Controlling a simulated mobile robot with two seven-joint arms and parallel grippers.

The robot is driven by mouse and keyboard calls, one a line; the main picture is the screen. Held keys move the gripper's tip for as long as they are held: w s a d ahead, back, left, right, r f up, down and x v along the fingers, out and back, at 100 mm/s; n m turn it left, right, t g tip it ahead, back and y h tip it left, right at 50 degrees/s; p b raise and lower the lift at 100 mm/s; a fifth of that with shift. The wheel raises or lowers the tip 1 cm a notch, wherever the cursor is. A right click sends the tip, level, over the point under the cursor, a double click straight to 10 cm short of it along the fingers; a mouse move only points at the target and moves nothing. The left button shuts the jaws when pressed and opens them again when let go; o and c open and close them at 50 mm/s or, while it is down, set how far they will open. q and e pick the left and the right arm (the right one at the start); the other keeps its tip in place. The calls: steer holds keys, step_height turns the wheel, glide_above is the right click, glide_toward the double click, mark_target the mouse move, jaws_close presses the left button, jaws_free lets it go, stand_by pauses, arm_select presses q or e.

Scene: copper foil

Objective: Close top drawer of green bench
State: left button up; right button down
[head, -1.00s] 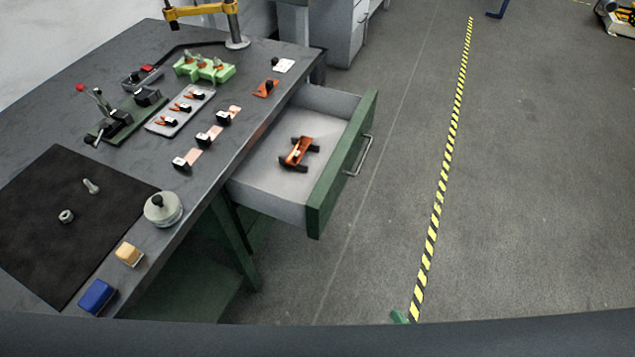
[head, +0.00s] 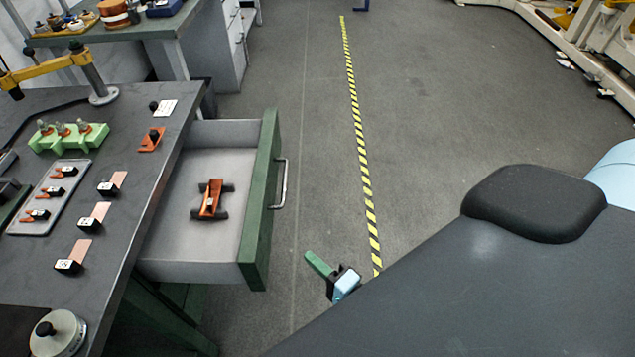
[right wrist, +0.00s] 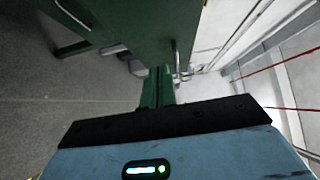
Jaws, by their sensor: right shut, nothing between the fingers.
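The top drawer (head: 200,245) of the green bench is pulled out in the head view, with its green front (head: 262,205) and metal handle (head: 281,183) facing right. An orange and black tool (head: 211,199) lies inside. My right gripper (head: 308,256) has green fingers and is shut and empty, right of the drawer front's near end and apart from it in the picture. In the right wrist view its fingers (right wrist: 157,88) are together in front of a dark green surface (right wrist: 135,25); I cannot tell whether they touch it. My left gripper is not in view.
The grey bench top (head: 125,215) holds a green block (head: 68,137), a tray (head: 50,198) of small parts and a round pot (head: 58,333). Open floor with a yellow-black stripe (head: 360,165) lies to the right. Another bench (head: 160,28) stands behind.

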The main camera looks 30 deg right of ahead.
glide_toward(267, 234)
steer(key=w+d, duration=0.2)
steer(key=w, duration=0.2)
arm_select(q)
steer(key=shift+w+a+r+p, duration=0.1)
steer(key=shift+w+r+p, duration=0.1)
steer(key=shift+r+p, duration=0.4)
arm_select(e)
steer(key=shift+w+a+r, duration=0.15)
steer(key=shift+w+a, duration=0.25)
steer(key=shift+a, duration=0.4)
steer(key=shift+w+a+r, duration=0.1)
steer(key=shift+w+a, duration=0.25)
steer(key=shift+a, duration=0.45)
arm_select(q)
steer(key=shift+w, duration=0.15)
